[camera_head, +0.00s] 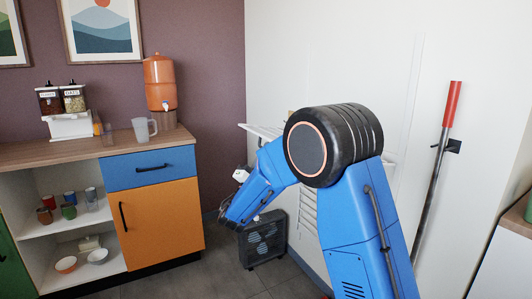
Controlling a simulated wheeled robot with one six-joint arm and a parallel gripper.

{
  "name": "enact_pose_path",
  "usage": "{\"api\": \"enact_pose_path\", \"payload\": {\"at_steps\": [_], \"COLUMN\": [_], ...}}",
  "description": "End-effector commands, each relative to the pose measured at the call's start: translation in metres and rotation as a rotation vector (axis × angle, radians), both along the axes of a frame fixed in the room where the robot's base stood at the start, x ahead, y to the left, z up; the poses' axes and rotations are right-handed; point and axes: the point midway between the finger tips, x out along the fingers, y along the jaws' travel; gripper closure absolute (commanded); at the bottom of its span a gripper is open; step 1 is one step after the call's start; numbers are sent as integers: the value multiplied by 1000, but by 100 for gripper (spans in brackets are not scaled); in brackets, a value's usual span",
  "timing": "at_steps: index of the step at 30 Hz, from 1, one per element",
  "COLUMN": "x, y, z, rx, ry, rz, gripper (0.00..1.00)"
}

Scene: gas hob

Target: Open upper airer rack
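A white airer is on the white wall, mostly hidden behind my blue arm. Its upper rack (262,131) shows as a thin white edge sticking out to the left of my arm's black joint. How far it is folded out I cannot tell. White slats (308,212) of a lower part hang below, beside my arm. My gripper (230,217) is at the end of the blue arm, pointing down and left, below and left of the upper rack's edge. Its fingers are too small and dark to tell open from shut. I see nothing held in it.
A dark heater-like box (262,242) stands on the floor below my gripper. A cabinet with an orange door (165,222) and a blue drawer (150,168) is at left. A red-handled pole (452,105) is on the wall at right. Grey floor (215,262) shows between cabinet and box.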

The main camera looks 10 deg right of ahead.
Motion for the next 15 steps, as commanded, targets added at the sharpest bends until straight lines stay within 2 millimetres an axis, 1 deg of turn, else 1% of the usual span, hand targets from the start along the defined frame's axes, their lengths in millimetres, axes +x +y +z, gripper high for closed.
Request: {"api": "enact_pose_path", "payload": {"at_steps": [1, 3, 15], "x": [1, 1, 0], "y": [-5, -5, -1], "z": [-1, -1, 0], "rx": [4, 4, 1], "ry": [3, 3, 0], "rz": [-9, -9, -1], "gripper": [86, 72, 72]}}
